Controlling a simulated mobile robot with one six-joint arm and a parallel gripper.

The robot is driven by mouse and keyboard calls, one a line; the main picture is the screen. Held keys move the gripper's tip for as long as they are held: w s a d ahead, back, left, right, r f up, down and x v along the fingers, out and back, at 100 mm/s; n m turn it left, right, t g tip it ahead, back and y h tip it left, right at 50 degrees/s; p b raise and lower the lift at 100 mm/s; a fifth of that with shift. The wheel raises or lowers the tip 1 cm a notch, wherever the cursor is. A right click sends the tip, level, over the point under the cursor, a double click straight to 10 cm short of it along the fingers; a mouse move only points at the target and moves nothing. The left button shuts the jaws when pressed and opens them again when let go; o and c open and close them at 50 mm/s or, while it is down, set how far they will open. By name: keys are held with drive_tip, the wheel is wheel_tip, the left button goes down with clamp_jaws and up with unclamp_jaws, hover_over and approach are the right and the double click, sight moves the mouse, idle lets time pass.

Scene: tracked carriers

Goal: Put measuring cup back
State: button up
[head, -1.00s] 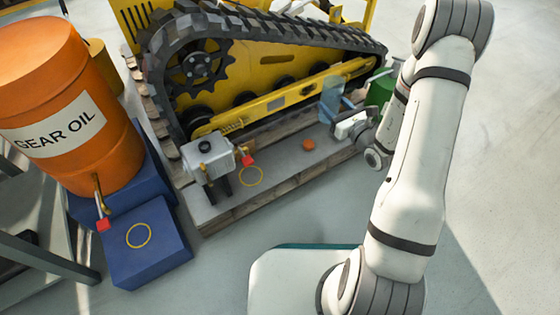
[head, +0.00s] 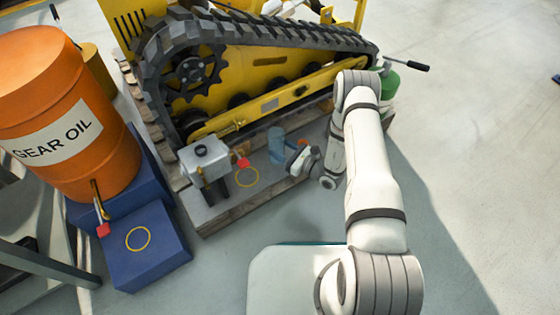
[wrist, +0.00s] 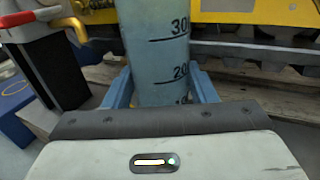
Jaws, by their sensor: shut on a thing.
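The measuring cup (head: 277,139) is a clear bluish cup with dark level marks. In the wrist view the cup (wrist: 158,45) stands about upright between the blue fingers of my gripper (wrist: 163,92), which is shut on it. I cannot tell whether the cup's base touches the pallet. Another yellow ring (head: 138,239) is on a blue block.
A grey box with a red-handled tap (head: 208,160) stands left of the cup. The yellow tracked carrier (head: 255,75) is close behind. An orange gear oil drum (head: 65,115) and the blue block (head: 150,268) are at left. A green container (head: 389,84) is at back right.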

drive_tip(key=shift+f+b, duration=1)
drive_tip(key=shift+f, duration=1.65)
drive_tip(key=shift+f, duration=0.2)
drive_tip(key=o, duration=1.1)
drive_tip(key=shift+r, duration=0.15)
